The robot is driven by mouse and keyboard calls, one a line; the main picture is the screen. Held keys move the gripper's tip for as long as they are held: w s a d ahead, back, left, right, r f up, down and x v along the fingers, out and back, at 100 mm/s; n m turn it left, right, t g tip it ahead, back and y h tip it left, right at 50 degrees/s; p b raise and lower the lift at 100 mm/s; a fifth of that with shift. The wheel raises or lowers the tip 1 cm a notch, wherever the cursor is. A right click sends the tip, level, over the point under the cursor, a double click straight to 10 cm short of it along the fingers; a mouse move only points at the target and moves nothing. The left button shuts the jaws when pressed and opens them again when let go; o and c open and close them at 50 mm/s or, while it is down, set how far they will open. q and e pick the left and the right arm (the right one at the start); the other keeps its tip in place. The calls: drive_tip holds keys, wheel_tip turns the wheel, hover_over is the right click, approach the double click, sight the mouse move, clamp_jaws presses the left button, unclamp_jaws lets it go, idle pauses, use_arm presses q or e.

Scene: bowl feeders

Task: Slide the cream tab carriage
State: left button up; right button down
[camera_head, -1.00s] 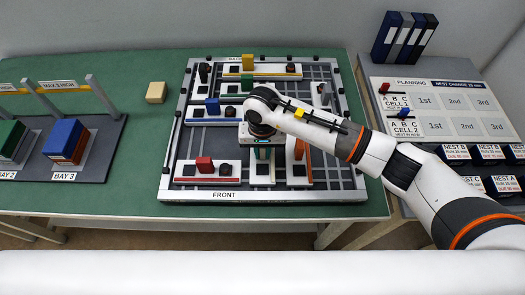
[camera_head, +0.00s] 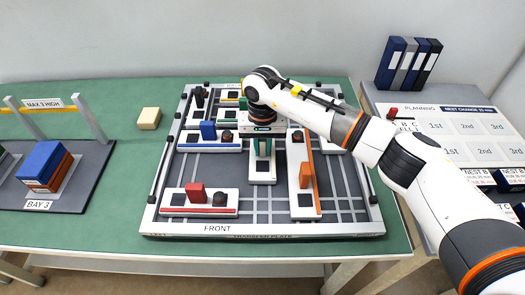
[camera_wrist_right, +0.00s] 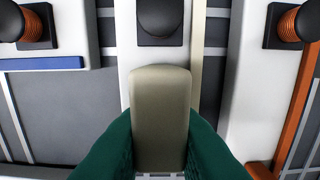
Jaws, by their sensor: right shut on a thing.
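The cream tab carriage (camera_head: 262,181) is a white block with a dark square, lying lengthwise front to back in the middle of the plate. In the right wrist view its upright cream tab (camera_wrist_right: 160,105) stands between the green fingertips, with a black knob (camera_wrist_right: 160,20) beyond it. My right gripper (camera_head: 262,148) points down over the carriage and is shut on the tab. The arm and wrist hide the carriage's rear end in the head view. My left gripper is not in view.
The blue-tab carriage (camera_head: 209,142) is left of the cream one and the orange-tab carriage (camera_head: 303,190) right. The red-tab carriage (camera_head: 198,202) lies front left. Bare grid (camera_head: 262,215) lies in front. A cream block (camera_head: 149,118) sits left of the plate.

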drive_tip(key=c, duration=1.3)
unclamp_jaws()
wheel_tip(320, 180, up, 12)
drive_tip(key=shift+b, duration=0.8)
drive_tip(key=shift+s+f, duration=0.1)
